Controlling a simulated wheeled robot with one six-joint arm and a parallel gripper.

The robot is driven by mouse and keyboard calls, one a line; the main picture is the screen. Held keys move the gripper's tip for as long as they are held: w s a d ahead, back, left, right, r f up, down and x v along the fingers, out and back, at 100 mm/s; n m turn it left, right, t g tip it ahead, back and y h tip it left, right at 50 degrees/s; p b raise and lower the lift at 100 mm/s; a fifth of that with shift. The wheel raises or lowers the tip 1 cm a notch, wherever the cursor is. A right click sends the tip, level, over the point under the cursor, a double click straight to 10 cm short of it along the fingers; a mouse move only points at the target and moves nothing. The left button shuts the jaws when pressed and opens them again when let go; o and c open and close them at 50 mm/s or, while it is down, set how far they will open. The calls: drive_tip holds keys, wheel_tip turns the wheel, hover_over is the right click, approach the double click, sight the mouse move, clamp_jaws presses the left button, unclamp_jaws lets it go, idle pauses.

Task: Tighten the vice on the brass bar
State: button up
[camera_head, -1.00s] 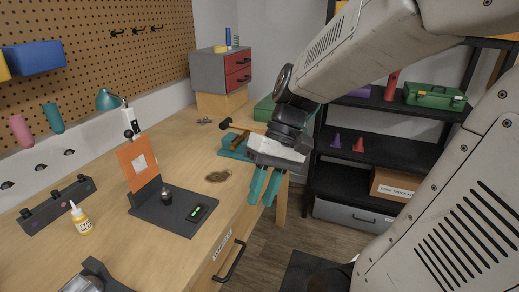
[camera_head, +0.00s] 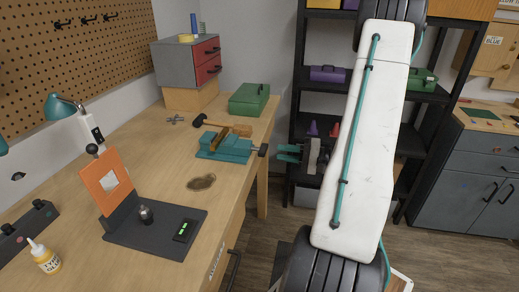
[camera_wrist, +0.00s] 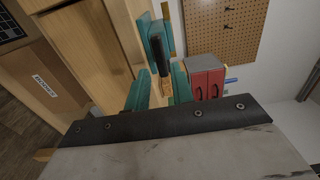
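The teal vice (camera_head: 225,147) sits near the bench's right edge, with a brass bar (camera_head: 217,139) across its jaws. Its black handle end (camera_head: 263,150) sticks out to the right past the edge. My gripper (camera_head: 279,152) is open just right of that handle, fingers pointing at it, with a small gap. In the wrist view the teal vice (camera_wrist: 160,35) is ahead. Its black handle (camera_wrist: 161,56) reaches down toward the gap between my gripper's teal fingers (camera_wrist: 160,80), which stand apart. A golden piece lies low between them; I cannot tell what it is.
A mallet (camera_head: 225,125) lies behind the vice, before a green box (camera_head: 249,99). A red-drawer cabinet (camera_head: 187,62) stands at the back. An orange panel on a dark base (camera_head: 155,232) and a glue bottle (camera_head: 45,258) are nearer. Black shelves (camera_head: 300,100) stand behind my arm.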

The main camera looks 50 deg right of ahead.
sight(264, 148)
drive_tip(key=x, duration=0.7)
drive_tip(key=shift+w+a, duration=0.1)
drive_tip(key=shift+w, duration=0.05)
clamp_jaws()
